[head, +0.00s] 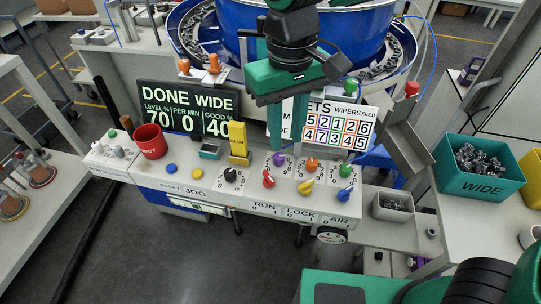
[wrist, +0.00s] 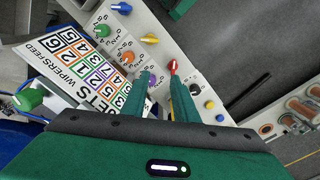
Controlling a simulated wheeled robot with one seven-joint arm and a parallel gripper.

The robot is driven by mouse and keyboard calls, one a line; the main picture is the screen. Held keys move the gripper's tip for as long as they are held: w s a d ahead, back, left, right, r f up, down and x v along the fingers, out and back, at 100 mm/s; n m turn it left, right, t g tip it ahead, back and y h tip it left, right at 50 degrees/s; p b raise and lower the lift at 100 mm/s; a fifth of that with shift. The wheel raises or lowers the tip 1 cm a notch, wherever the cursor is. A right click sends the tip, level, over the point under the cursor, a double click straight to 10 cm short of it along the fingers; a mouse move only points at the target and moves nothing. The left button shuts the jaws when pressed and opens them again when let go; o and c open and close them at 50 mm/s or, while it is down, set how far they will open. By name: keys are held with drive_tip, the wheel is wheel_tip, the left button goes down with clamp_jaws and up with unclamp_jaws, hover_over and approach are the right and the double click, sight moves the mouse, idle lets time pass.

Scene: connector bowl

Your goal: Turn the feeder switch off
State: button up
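The control panel (head: 215,188) carries a row of coloured knobs over RUN, LOCK and AIR labels. They include a black knob (head: 231,174), a purple knob (head: 279,159), a red knob (head: 268,180), an orange knob (head: 311,163), a yellow knob (head: 305,187) and a blue knob (head: 344,195). I cannot read which one is the feeder switch. My gripper (head: 287,145) points down above the purple and red knobs. In the wrist view its fingers (wrist: 161,78) are apart with nothing held between them. The purple knob (wrist: 152,80) shows between the fingertips; contact cannot be told.
A number sign (head: 335,128) and a black display (head: 188,108) stand behind the knobs. A yellow block (head: 238,140) stands left of the gripper and a red cup (head: 149,141) farther left. The blue bowl (head: 345,40) is behind; a teal WIDE bin (head: 480,187) is at right.

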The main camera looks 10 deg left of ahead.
sight(269, 176)
drive_tip(key=shift+n, duration=0.4)
drive_tip(key=a+f, duration=0.1)
drive_tip(key=f, duration=0.2)
drive_tip(key=a+f, duration=0.1)
drive_tip(key=f, duration=0.3)
drive_tip(key=s+a+f, duration=0.1)
drive_tip(key=f, duration=0.2)
drive_tip(key=shift+a+f, duration=0.1)
drive_tip(key=shift+f, duration=0.3)
clamp_jaws()
